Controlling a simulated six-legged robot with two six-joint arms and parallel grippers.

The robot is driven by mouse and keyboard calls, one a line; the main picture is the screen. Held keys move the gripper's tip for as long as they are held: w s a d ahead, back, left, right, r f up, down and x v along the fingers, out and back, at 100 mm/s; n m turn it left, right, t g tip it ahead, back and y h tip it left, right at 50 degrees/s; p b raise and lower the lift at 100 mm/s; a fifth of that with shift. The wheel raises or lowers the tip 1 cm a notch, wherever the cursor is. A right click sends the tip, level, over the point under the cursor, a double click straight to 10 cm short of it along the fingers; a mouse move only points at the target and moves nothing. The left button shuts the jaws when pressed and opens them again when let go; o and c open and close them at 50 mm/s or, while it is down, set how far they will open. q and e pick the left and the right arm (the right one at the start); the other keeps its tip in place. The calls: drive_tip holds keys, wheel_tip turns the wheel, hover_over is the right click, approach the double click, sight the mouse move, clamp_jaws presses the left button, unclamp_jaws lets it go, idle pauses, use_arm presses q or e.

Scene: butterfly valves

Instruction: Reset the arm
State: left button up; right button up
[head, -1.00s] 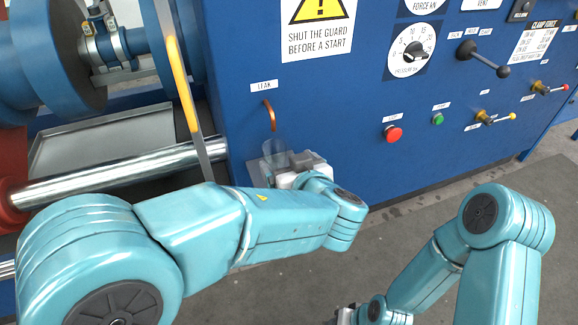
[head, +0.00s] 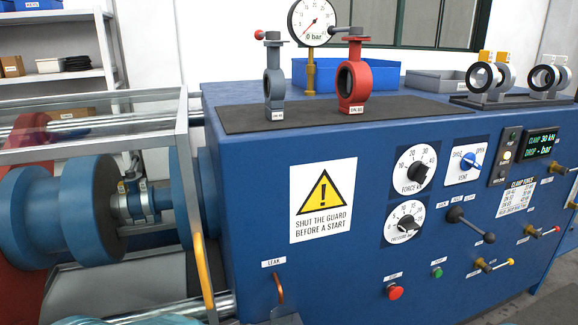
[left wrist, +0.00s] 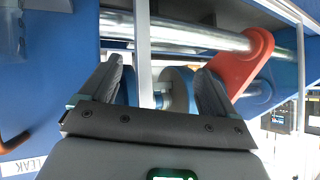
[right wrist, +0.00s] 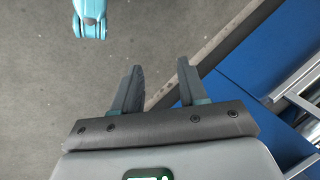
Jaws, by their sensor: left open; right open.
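My left gripper (left wrist: 160,72) is open in the left wrist view, with nothing between its fingers. It faces the machine's clamp side, where shiny rods (left wrist: 195,38) and a red bracket (left wrist: 245,62) show beyond the fingers. My right gripper (right wrist: 160,66) is open and empty in the right wrist view, above the grey floor (right wrist: 60,75), beside the blue machine. Neither gripper shows in the head view; only a teal sliver of my arm (head: 160,320) is at its bottom left edge.
The blue machine (head: 330,145) carries a grey valve (head: 274,78) and a red valve (head: 352,78) on a black mat. The guard frame (head: 184,150) with its yellow handle (head: 203,275) stands left of the warning sign. A copper leak pipe (head: 279,289) sticks out low on the front.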

use_arm(q)
drive_tip(key=s+a+f+g+h+p, duration=0.1)
drive_tip(key=s+a+g+h+p, duration=0.2)
drive_tip(key=s+g+p, duration=0.55)
drive_tip(key=s+a+f+g+h+p, duration=0.15)
drive_tip(key=s+p, duration=0.45)
drive_tip(key=s, duration=0.7)
drive_tip(key=s+d+r+g+h+p, duration=0.2)
drive_tip(key=s+d+r+h+p, duration=0.15)
drive_tip(key=s+d+h, duration=0.35)
drive_tip(key=w+m+t, duration=0.1)
drive_tip(key=w+f+m+t, duration=0.1)
drive_tip(key=m+t, duration=0.1)
drive_tip(key=w+f+m+t, duration=0.1)
drive_tip(key=t, duration=0.1)
drive_tip(key=shift+w+d+f+p, duration=0.1)
drive_tip(key=shift+w+d+p, duration=0.1)
drive_tip(key=shift+d+p, duration=0.1)
use_arm(e)
wheel_tip(320, 180, up, 21)
drive_tip(key=s+a+g, duration=0.1)
drive_tip(key=s, duration=0.1)
drive_tip(key=shift+r, duration=0.2)
